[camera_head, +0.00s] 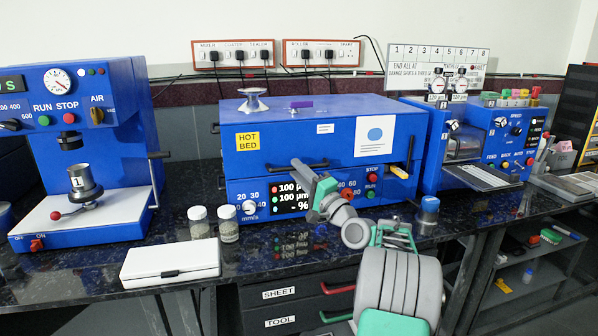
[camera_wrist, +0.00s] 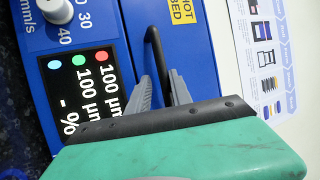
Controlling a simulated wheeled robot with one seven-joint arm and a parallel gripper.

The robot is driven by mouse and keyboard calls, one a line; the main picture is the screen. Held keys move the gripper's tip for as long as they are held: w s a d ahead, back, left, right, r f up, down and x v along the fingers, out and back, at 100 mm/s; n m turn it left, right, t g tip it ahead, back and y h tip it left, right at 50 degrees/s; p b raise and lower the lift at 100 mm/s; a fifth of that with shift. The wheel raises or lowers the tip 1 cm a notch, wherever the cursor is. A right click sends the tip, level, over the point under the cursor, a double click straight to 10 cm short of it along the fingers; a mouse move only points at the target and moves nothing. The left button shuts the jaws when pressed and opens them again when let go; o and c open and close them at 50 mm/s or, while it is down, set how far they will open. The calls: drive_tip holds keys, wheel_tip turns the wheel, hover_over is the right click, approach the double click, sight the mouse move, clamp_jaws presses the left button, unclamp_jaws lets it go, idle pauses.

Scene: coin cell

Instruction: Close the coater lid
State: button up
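The coater is the blue machine with the lit display (camera_head: 292,195) in the middle of the bench. Its lid (camera_head: 335,138), marked HOT BED, lies level over the base and looks down; I cannot tell whether a thin gap is left. The dark lid handle (camera_head: 265,168) runs along the lid's lower front edge and shows in the wrist view (camera_wrist: 152,45). Contact is not clear. In the head view, my gripper (camera_head: 299,165) hides part of the lid front.
Two jars (camera_head: 228,223) and a white case (camera_head: 171,261) stand in front at left. A blue-capped jar (camera_head: 428,215) stands right of my arm. A press machine (camera_head: 80,150) is at left, another blue machine (camera_head: 470,145) at right.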

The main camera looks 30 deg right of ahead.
drive_tip(key=v, duration=0.7)
drive_tip(key=shift+s+f, duration=0.2)
drive_tip(key=shift+d, duration=0.1)
drive_tip(key=w+a+r+n+g+y+p, duration=0.1)
drive_tip(key=w+a+n+g+p, duration=0.2)
drive_tip(key=a, duration=0.4)
drive_tip(key=w+a+r+n+g+y+p, duration=0.2)
drive_tip(key=a+n+p, duration=0.15)
drive_tip(key=a, duration=0.35)
drive_tip(key=s+a+n+g+h+p, duration=0.1)
drive_tip(key=s+a+n+g+p, duration=0.2)
drive_tip(key=a, duration=0.4)
drive_tip(key=s+a+n+g+p, duration=0.2)
drive_tip(key=a+g+p, duration=0.1)
drive_tip(key=a+p, duration=0.35)
drive_tip(key=s+a+n+g+h+p, duration=0.2)
drive_tip(key=s+g+p, duration=0.1)
drive_tip(key=s, duration=0.8)
drive_tip(key=s+a+n+g+h+p, duration=0.2)
drive_tip(key=s+g+p, duration=0.2)
drive_tip(key=s, duration=0.7)
drive_tip(key=shift+s+a+f, duration=0.25)
drive_tip(key=shift+s+f, duration=0.1)
drive_tip(key=shift+s, duration=0.05)
